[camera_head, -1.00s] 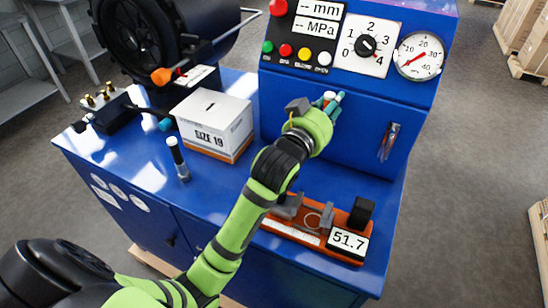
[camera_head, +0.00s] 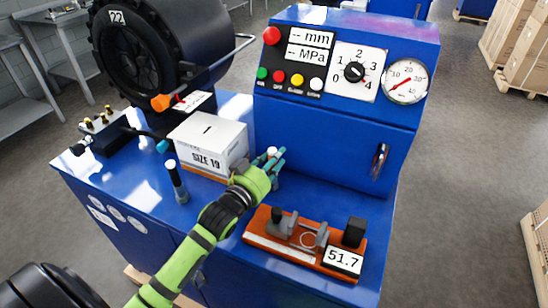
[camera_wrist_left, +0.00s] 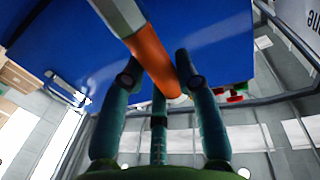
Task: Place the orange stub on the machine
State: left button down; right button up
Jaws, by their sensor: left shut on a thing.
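The orange stub (camera_wrist_left: 152,58) has a grey metal end and sits between the teal fingers of my left gripper (camera_wrist_left: 158,72) in the left wrist view. In the head view, the left gripper (camera_head: 272,160) is shut on the stub, and only a pale end of it shows between the fingers. The hand is low over the machine's (camera_head: 330,148) blue top, right of the white box. I cannot tell whether the stub touches the surface. My right gripper is not in view.
The white SIZE 19 box (camera_head: 208,142) stands just left of the hand. An orange measuring fixture (camera_head: 285,250) reading 51.7 lies in front. A dark upright tool (camera_head: 177,181) stands left. The control panel (camera_head: 345,70) rises behind. Blue surface right of the hand is clear.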

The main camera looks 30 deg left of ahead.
pick_arm(q)
jog(key=shift+r, duration=0.1)
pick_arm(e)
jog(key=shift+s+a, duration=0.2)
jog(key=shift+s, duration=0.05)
pick_arm(q)
jog(key=c, duration=0.9)
grip_release()
jog(key=shift+f, duration=0.2)
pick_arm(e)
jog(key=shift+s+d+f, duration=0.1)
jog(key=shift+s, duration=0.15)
pick_arm(q)
jog(key=shift+r, duration=0.15)
jog(key=shift+s, duration=0.25)
jog(key=shift+s+a+b, duration=0.15)
jog(key=shift+s+b, duration=0.2)
jog(key=shift+s, duration=1.55)
jog(key=shift+s+a+b, duration=0.15)
jog(key=shift+s+b, duration=0.2)
jog(key=shift+s, duration=1.6)
jog(key=shift+s+a+b, duration=0.15)
jog(key=shift+s+b, duration=0.2)
jog(key=shift+s, duration=1.55)
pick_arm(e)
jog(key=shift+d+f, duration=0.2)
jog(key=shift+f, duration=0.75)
